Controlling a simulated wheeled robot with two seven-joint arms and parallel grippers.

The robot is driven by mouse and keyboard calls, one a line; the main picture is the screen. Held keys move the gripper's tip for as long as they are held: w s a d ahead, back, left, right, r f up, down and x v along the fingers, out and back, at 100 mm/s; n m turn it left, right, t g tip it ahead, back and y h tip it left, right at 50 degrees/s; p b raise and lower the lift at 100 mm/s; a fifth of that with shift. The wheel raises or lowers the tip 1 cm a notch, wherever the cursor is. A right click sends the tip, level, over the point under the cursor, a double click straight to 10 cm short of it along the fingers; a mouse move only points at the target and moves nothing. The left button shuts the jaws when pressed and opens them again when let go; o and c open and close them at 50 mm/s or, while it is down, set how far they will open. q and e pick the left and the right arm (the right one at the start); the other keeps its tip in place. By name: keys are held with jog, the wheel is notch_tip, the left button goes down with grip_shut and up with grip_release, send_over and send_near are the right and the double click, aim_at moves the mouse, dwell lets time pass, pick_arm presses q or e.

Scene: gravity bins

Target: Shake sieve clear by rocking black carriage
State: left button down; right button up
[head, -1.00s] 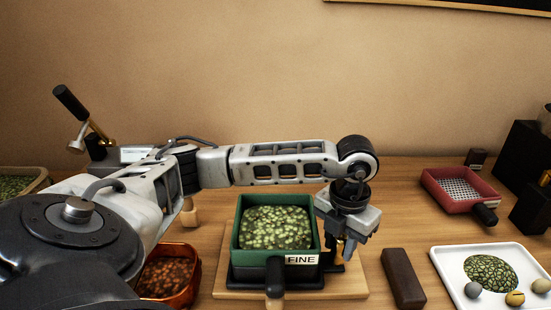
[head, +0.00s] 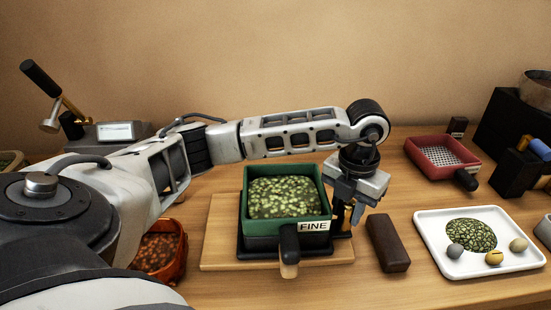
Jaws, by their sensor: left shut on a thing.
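The green sieve (head: 246,205), labelled FINE, sits level in the black carriage (head: 262,253) on a pale wooden board (head: 220,245). Green speckled grains (head: 285,197) cover the sieve's floor, so its mesh is hidden. Its dark, wood-tipped handle (head: 289,245) points toward me. My left gripper (head: 347,215) reaches down at the carriage's right side and is shut on the carriage there. The fingers partly hide the spot they grip. My right gripper is not in view.
A dark brown block (head: 387,243) lies just right of the board. Farther right are a white tray (head: 437,259) with grains and pebbles and a red sieve (head: 424,159). An orange bin (head: 178,263) of reddish grains stands left, partly behind my arm. Bare table lies behind the board.

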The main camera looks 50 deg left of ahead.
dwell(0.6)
pick_arm(q)
jog(key=c, duration=0.9)
grip_release()
notch_tip(320, 180, up, 16)
